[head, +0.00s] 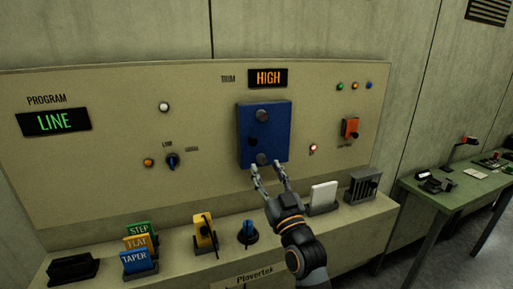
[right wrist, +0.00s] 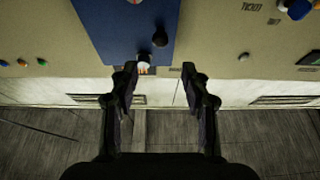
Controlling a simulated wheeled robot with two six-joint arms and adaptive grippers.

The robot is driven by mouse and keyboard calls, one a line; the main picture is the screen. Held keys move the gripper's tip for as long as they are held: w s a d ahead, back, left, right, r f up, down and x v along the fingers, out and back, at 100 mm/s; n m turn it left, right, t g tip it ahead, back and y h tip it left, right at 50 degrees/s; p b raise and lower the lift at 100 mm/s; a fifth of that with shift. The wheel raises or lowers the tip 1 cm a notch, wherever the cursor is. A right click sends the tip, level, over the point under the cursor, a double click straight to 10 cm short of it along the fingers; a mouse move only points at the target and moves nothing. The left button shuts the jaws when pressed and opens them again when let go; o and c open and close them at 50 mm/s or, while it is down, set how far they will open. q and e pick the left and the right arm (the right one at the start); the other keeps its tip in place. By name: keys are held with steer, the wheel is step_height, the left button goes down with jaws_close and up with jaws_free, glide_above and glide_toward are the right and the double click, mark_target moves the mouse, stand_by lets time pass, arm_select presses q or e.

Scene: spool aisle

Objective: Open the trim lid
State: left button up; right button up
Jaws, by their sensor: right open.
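A blue rectangular panel (head: 278,135), which I take for the trim lid, is on the upright console face below the orange HIGH display (head: 268,78) and the TRIM label. In the right wrist view the blue panel (right wrist: 110,28) is at the top, with a pale knob (right wrist: 143,64) beside the left fingertip. Contact cannot be told. My left gripper is not in view.
The console ledge (head: 175,262) carries STEP, FLAT and TAPER blocks (head: 138,245), a yellow lever (head: 204,233), a blue knob (head: 248,232) and a white plate (head: 323,196). An orange switch (head: 350,128) is right of the panel. A green table (head: 450,190) stands at right.

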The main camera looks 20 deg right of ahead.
mark_target(254, 143)
steer(key=p+x, duration=0.3)
steer(key=x, duration=0.7)
steer(key=shift+w, duration=0.3)
steer(key=shift+f, duration=0.1)
jaws_close()
